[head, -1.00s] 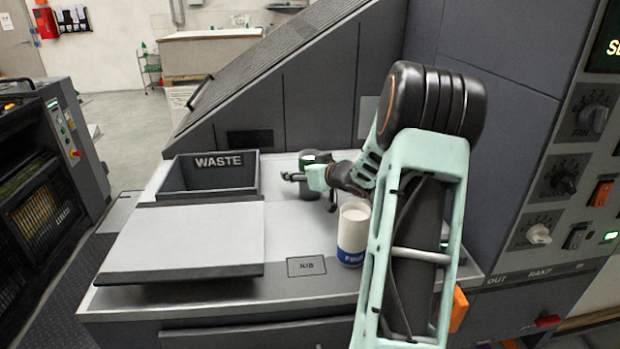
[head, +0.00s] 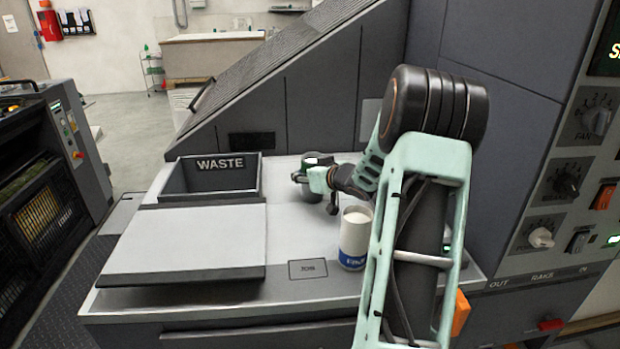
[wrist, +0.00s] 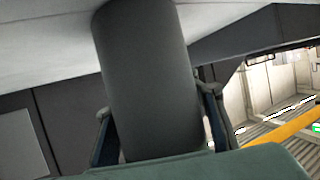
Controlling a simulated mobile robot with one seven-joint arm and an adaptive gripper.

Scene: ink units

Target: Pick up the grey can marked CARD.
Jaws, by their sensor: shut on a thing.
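A dark grey can (head: 320,209) is at the back of the white worktop, right of the WASTE bin. My gripper (head: 306,178) reaches it from the right and is shut around it. In the wrist view the can (wrist: 148,70) fills the middle, with a finger of my gripper (wrist: 158,120) pressed against each side. Its visible side is plain; no CARD marking shows. I cannot tell whether its base touches the worktop.
A white cup with a blue band (head: 354,240) stands in front of my gripper, close to my arm. The open WASTE bin (head: 228,162) is on the left, behind a raised flat lid (head: 185,240). A sloped dark machine panel (head: 300,95) rises behind. The front-middle worktop is clear.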

